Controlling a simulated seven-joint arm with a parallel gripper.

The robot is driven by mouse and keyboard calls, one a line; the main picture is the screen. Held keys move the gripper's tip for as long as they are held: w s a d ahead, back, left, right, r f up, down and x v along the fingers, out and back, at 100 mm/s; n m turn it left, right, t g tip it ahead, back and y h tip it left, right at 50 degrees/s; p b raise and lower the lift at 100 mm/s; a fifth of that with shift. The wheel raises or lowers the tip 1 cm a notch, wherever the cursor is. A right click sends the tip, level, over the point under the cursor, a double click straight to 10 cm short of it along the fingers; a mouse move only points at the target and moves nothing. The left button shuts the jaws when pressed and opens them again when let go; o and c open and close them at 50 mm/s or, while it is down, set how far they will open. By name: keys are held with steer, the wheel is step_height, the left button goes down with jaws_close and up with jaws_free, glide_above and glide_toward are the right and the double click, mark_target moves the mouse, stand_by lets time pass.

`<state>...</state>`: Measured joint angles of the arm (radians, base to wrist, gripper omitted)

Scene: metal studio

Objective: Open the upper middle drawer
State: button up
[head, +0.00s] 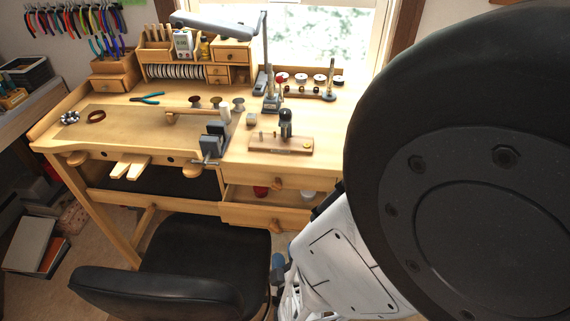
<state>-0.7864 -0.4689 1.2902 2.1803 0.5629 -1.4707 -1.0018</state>
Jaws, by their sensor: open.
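The wooden workbench has a drawer column below its right half. The upper drawer front (262,178) with a round knob (278,183) appears closed. Below it, another drawer (262,214) stands partly pulled out, with a red item and a white item inside. A small organizer on the bench top also has small drawers (232,56), which appear closed. My white and black arm fills the right side and hides the bench's right end. My gripper (282,272) seems to show only in part, as white and blue pieces below the drawers, apart from them. It is open and empty.
A black chair (205,270) stands close in front of the bench, left of my arm. A small vise (213,138) juts from the bench's front edge. A wooden block with a tool (281,142) sits above the drawer column. Books (35,245) lie on the floor at left.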

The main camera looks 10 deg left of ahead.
mark_target(274, 230)
steer(key=f+n+y, duration=0.1)
steer(key=n, duration=0.2)
steer(key=w+a+f+n+y, duration=0.1)
steer(key=n, duration=0.2)
steer(key=w+n+g+y, duration=0.1)
steer(key=n, duration=0.2)
steer(key=shift+a+f, duration=0.25)
steer(key=shift+f, duration=0.15)
steer(key=shift+w, duration=0.1)
steer(key=shift+x, duration=3.8)
jaws_close()
